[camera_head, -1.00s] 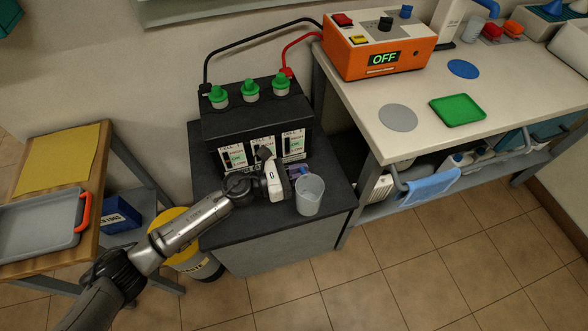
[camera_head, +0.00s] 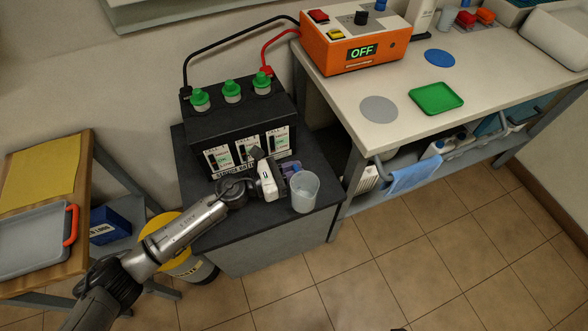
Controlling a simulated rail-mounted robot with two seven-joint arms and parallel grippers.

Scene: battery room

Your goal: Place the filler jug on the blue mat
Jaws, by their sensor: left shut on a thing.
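The filler jug (camera_head: 305,192) is a translucent pale beaker-like vessel, upright at the front right of the dark cabinet top. I cannot tell whether its base touches the cabinet top. My left gripper (camera_head: 284,183) is at its left side, shut on it; the fingers are partly hidden. The blue mat (camera_head: 440,58) is a flat round disc on the white bench at the upper right, clear of objects and well away from the jug. My right gripper is not in view.
A battery (camera_head: 237,120) with green caps stands behind the jug. On the bench (camera_head: 404,133) are a grey disc (camera_head: 379,109), a green tray (camera_head: 436,98) and an orange charger (camera_head: 350,52) reading OFF. A wooden trolley (camera_head: 86,185) stands at the left.

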